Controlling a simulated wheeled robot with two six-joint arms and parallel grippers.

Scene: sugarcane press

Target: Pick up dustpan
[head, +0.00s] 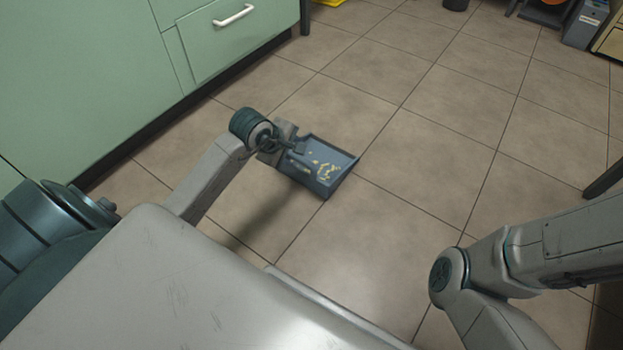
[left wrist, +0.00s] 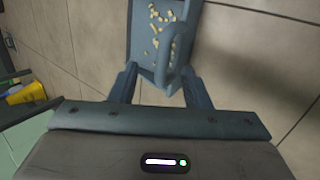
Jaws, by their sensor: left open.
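The dustpan (head: 322,166) is blue-grey and lies on the tiled floor in the head view, with small yellow bits in it. In the left wrist view the dustpan (left wrist: 140,32) is at the top middle, with its loop handle (left wrist: 172,52) pointing toward my gripper. My left gripper (head: 292,146) is over the handle end of the dustpan. In the left wrist view its fingers (left wrist: 160,80) are open, one on each side of the handle end. Whether they touch it cannot be told. My right arm shows at the lower right of the head view, but its gripper is out of view.
A green cabinet (head: 110,70) with a white handle stands at the left. The tiled floor (head: 430,130) right of the dustpan is clear. A dark leg (head: 603,180) stands at the right edge. A yellow object (left wrist: 25,93) shows at the left of the wrist view.

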